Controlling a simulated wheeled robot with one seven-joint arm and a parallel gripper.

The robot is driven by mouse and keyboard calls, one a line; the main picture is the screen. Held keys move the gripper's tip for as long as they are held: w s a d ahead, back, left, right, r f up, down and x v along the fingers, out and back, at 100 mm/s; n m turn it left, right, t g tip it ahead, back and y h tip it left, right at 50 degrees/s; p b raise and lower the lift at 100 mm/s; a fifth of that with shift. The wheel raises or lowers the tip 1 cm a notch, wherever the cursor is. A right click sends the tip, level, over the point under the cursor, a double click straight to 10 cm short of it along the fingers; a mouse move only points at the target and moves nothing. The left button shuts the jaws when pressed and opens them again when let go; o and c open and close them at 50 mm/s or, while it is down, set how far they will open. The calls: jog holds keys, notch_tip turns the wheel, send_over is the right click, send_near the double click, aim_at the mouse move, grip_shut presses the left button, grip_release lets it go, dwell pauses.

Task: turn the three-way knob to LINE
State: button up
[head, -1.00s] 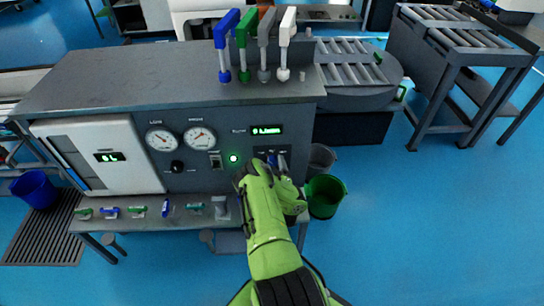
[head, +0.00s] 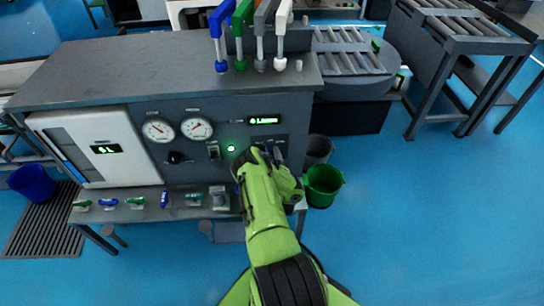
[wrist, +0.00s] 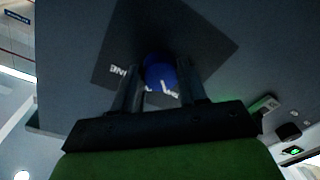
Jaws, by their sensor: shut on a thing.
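The three-way knob (wrist: 160,72) shows in the wrist view as a blue knob with a white mark, on a dark diamond-turned plate (wrist: 205,38). White lettering, partly hidden and seen upside down, looks like the end of "LINE" to the left of the knob. My gripper (wrist: 159,84) is shut on the knob, one finger on each side. In the head view my gripper (head: 270,160) is at the right part of the front panel, under a green-lit display (head: 264,120), and hides most of the knob. Which label the knob points to I cannot tell.
The panel also has two dials (head: 158,131), a small black knob (head: 174,157), a switch (head: 213,151) and a green lamp (head: 231,149). A shelf (head: 178,212) with small valves lies below. A green bucket (head: 323,186) stands on the floor to the right.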

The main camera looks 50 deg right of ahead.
jog(key=m+p, duration=0.1)
jog(key=m, duration=0.3)
jog(key=shift+m+p, duration=0.4)
jog(key=m, duration=0.2)
jog(key=m+p, duration=0.1)
jog(key=m, duration=0.2)
jog(key=shift+w+a+f+m+h, duration=0.1)
jog(key=shift+a+f+m+h, duration=0.05)
jog(key=shift+m+h, duration=0.2)
jog(key=m+p, duration=0.1)
jog(key=m, duration=0.3)
jog(key=shift+m, duration=0.35)
jog(key=m, duration=0.2)
jog(key=m+p, duration=0.1)
jog(key=m, duration=0.2)
jog(key=shift+w+a+g+h, duration=0.1)
jog(key=shift+a+g+h, duration=0.05)
jog(key=shift+g+h, duration=0.15)
jog(key=o, duration=1.1)
jog(key=shift+c, duration=0.2)
